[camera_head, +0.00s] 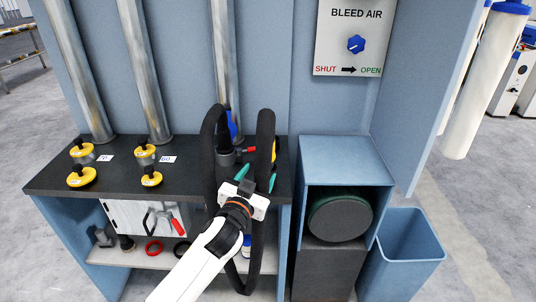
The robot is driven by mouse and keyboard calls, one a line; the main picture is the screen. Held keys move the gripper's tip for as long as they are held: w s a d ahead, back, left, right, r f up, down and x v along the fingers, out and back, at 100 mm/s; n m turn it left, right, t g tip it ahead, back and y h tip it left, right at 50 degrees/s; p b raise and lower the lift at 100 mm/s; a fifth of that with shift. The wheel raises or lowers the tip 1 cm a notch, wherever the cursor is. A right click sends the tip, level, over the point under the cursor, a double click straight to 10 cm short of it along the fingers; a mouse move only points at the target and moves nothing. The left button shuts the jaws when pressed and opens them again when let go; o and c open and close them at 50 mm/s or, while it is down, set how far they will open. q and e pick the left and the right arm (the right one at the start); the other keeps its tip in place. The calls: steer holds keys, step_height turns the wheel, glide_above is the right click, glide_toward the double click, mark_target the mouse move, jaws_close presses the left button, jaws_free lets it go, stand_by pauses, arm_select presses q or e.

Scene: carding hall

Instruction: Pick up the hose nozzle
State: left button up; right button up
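A thick black hose (210,150) stands up in tall loops at the right end of the dark bench top, and part of it hangs below the bench edge. A dark upright fitting (226,163) with a small red lever stands between the loops; I cannot tell for certain whether it is the hose nozzle. My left gripper (257,178) is in front of the hose. Its teal fingertips are apart, so it looks open. The hose and gripper partly hide what lies between and behind the fingers. My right gripper is not in view.
Metal pipes rise behind the bench (110,182), which carries several yellow-and-black knobs (82,177). A shelf (135,257) below holds small parts and a red-handled clamp (176,223). A blue cabinet (345,165) and a blue bin (415,250) stand to the right, under a bleed air panel (348,40).

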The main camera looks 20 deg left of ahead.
mark_target(265, 159)
arm_select(q)
steer(key=w, duration=0.3)
steer(key=shift+w+d, duration=0.15)
steer(key=shift+w, duration=0.25)
steer(key=w, duration=0.1)
steer(key=w+p, duration=0.1)
steer(key=w, duration=0.1)
steer(key=w+p, duration=0.1)
steer(key=shift+w+a+r, duration=0.2)
steer(key=shift+w+r, duration=0.15)
steer(key=shift+r, duration=0.05)
steer(key=shift+w, duration=0.4)
steer(key=shift+s, duration=0.1)
steer(key=shift+c, duration=0.2)
steer(key=c, duration=1.1)
